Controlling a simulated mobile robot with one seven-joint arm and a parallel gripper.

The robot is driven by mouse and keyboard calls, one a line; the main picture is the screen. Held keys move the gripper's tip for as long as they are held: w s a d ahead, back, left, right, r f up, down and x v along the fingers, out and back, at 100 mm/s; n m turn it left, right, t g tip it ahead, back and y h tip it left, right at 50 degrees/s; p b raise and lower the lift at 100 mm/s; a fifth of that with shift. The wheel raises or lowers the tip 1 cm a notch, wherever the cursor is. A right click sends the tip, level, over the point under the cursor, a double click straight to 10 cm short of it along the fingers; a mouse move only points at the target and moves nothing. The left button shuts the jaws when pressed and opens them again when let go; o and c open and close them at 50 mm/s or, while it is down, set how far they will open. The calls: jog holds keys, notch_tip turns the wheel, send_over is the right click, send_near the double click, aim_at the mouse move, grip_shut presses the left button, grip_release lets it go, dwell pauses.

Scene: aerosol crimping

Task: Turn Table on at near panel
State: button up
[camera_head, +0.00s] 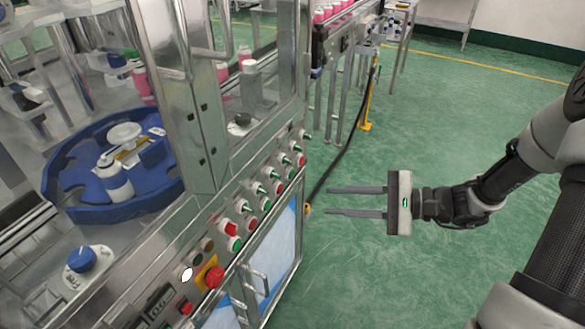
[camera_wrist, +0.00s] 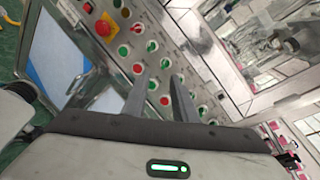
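In the wrist view the fingers (camera_wrist: 157,85) overlap part of the button rows.
A red emergency button (camera_head: 214,277) on a yellow plate sits at the panel's near end. A blue round table (camera_head: 75,190) with a white bottle (camera_head: 116,182) is behind the machine's frame. Cabinet doors with a handle (camera_head: 257,280) are below. The green floor (camera_head: 450,130) is largely open.

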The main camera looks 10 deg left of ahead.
jog(key=w+d+f+m+t+y+b, duration=0.2)
jog(key=w+f+m+t, duration=0.2)
jog(key=f, duration=0.1)
jog(key=b, duration=0.2)
send_near(280, 177)
jog(key=x, duration=0.9)
jog(key=shift+s+r, duration=0.15)
jog(key=shift+c, duration=0.2)
grip_shut()
